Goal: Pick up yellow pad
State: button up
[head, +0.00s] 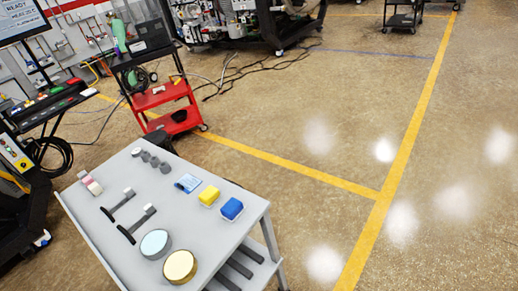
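The yellow pad (209,196) lies on the top of a grey table (190,228), toward its right side. It looks like a small yellow block with a pale base. A blue pad (232,208) of similar shape lies just to its right, and a small blue-and-white packet (187,183) lies to its left. Nothing covers the yellow pad. My gripper does not show in the head view.
Two round discs (180,266), black-handled tools (137,223), small grey cylinders (155,161) and pink-white items (91,184) share the tabletop. A red cart (165,97) stands behind. Open floor (320,130) lies to the right; cables (265,68) run across the floor at the back.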

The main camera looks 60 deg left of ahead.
aim_at(212, 195)
jog(key=u, duration=0.15)
jog(key=i, duration=1.2)
jog(key=u, duration=1.05)
jog(key=i, duration=0.7)
jog(key=u, duration=0.5)
jog(key=k, duration=0.95)
jog(key=u, duration=0.2)
jog(key=i, duration=0.95)
jog(key=z, duration=0.1)
